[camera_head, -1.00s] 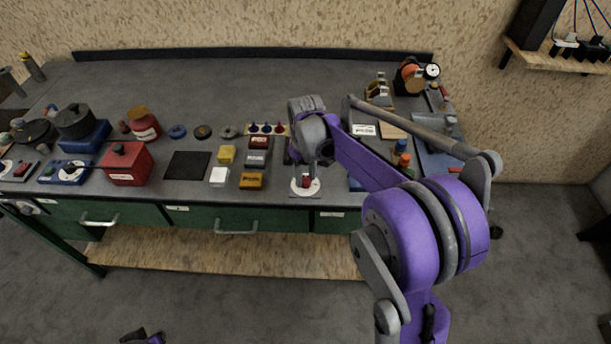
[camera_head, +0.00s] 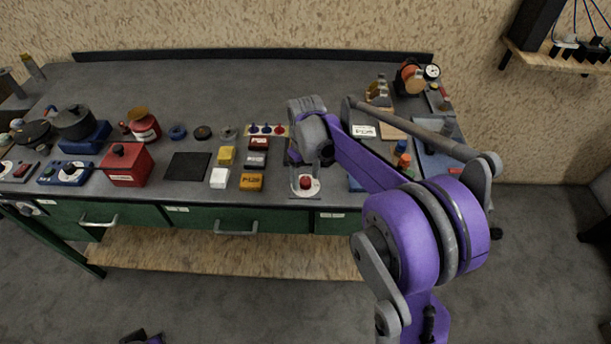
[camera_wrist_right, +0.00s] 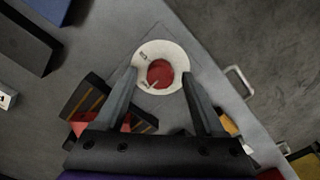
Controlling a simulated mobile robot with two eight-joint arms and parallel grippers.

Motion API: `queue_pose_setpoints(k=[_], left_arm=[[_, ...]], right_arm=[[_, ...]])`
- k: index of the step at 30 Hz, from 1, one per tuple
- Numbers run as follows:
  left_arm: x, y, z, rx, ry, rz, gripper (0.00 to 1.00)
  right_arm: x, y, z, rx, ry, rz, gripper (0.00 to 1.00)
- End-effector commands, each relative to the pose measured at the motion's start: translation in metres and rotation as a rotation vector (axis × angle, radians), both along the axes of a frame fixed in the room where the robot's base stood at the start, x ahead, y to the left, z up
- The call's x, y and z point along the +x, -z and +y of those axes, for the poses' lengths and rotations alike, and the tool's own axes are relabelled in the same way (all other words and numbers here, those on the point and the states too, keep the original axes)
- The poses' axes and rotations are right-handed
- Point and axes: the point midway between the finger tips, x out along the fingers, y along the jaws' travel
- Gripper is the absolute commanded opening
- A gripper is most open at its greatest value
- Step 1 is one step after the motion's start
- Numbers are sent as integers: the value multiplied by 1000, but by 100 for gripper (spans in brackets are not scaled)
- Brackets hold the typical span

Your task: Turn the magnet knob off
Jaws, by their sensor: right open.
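The magnet knob (camera_head: 305,182) is red and sits on a round white dial (camera_head: 296,190) near the front edge of the workbench. In the right wrist view the red knob (camera_wrist_right: 160,73) is in the middle of the white dial (camera_wrist_right: 148,50), with small dark labels too small to read surely. My right gripper (camera_wrist_right: 159,80) is open, its two fingers on either side of the dial, with the knob between them and nothing gripped. In the head view it hangs just behind the knob, partly hidden by its own wrist. A small dark and purple part, probably my left gripper (camera_head: 140,338), shows at the bottom edge.
Yellow, white and orange blocks (camera_head: 251,182) and a black square pad (camera_head: 187,166) lie left of the knob. A red box (camera_head: 126,164) stands farther left. Bottles (camera_head: 403,160) and a board stand to the right. A drawer handle (camera_head: 236,229) sticks out at the bench front.

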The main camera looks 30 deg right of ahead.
Motion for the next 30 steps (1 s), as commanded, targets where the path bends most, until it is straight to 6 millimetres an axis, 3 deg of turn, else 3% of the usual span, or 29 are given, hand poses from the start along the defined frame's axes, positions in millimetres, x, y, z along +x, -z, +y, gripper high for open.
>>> queue_pose_setpoints(k=[8,21,30], left_arm=[[0,-1,0,0,0,-1,0],[2,-7,0,0,0,-4,0],[2,-8,0,0,0,-4,0]], right_arm=[[0,-14,0,0,0,0,72],[0,-95,0,0,0,0,72],[0,-109,0,0,0,0,72]])
